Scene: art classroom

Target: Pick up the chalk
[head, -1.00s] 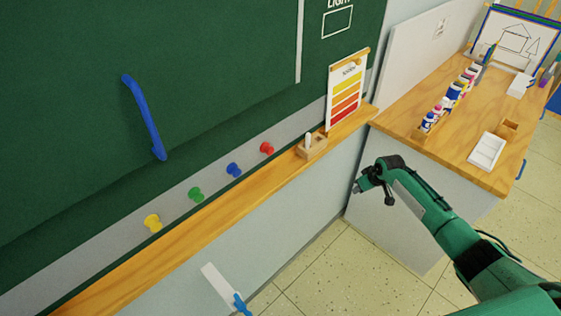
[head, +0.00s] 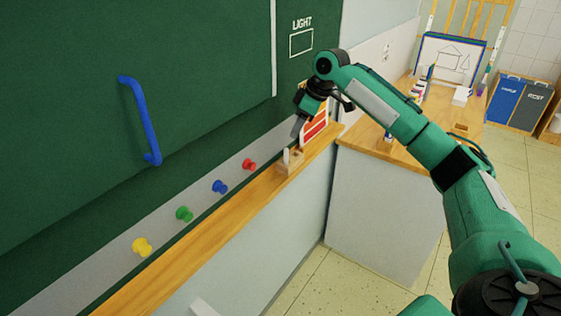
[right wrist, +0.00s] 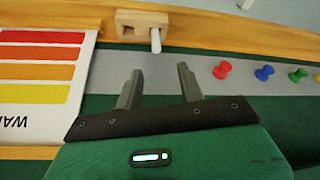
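The white chalk (head: 286,157) stands upright in a small wooden holder (head: 294,166) on the ledge below the green board. In the right wrist view the chalk (right wrist: 156,40) sticks out of the holder (right wrist: 127,24), beyond the fingertips and roughly in line with the gap between them. My right gripper (head: 298,128) is just above the chalk in the head view, apart from it. In the right wrist view its two fingers (right wrist: 157,80) are spread with nothing between them. My left gripper is not in view.
The wooden ledge (head: 215,223) runs along the board. Red (head: 249,165), blue (head: 220,187), green (head: 184,214) and yellow (head: 141,247) pins line the strip above it. A colour chart (right wrist: 43,68) stands close to the holder. A blue handle (head: 140,118) is on the board. A wooden-topped counter (head: 372,140) is at right.

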